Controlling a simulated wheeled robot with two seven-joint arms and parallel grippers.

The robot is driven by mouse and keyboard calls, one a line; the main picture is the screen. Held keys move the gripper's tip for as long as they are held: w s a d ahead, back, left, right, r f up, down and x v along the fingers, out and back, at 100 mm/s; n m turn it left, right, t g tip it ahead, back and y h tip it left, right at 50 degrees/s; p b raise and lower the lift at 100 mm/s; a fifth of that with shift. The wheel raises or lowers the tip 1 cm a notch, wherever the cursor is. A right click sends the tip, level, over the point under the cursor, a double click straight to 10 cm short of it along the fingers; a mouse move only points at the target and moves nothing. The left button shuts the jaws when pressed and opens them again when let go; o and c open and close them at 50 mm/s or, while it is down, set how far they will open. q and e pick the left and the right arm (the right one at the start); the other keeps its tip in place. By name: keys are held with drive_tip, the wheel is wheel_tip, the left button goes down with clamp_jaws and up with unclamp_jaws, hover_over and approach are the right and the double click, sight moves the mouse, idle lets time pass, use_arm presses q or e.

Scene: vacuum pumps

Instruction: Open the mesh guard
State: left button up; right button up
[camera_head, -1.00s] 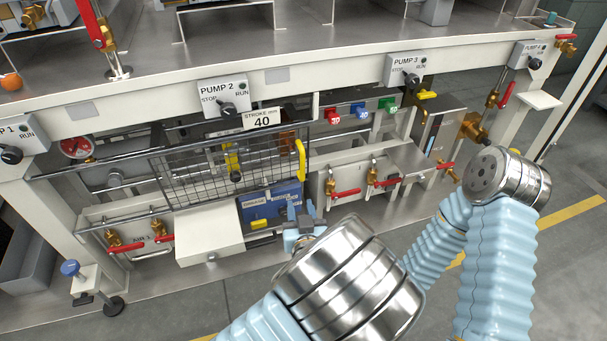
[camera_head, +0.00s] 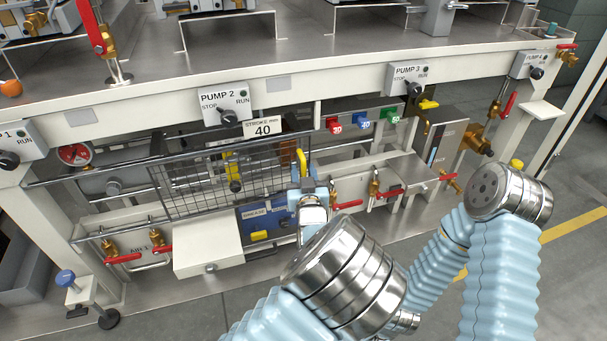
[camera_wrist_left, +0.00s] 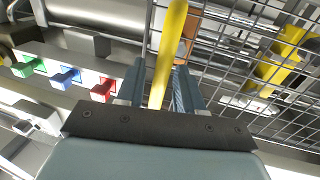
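The mesh guard (camera_head: 200,185) is a dark wire grid panel across the bay below PUMP 2. Its yellow handle (camera_head: 301,160) stands at the panel's right edge. My left gripper (camera_head: 303,182) is at the lower part of this handle. In the left wrist view, the yellow handle (camera_wrist_left: 167,50) runs between the two fingers of my left gripper (camera_wrist_left: 158,82), with a gap beside the handle, so the fingers look open around it. The mesh (camera_wrist_left: 235,70) lies to the right there. My right gripper is out of view; only its arm shows.
Red-handled valves (camera_head: 345,205) stand just right of the guard, below red, blue and green tags (camera_head: 363,118). A white box (camera_head: 208,250) juts out below the mesh. The bench edge with the PUMP 2 switch (camera_head: 228,115) overhangs above. Open floor lies in front.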

use_arm(q)
drive_tip(key=shift+w, duration=0.1)
clamp_jaws()
idle(0.3)
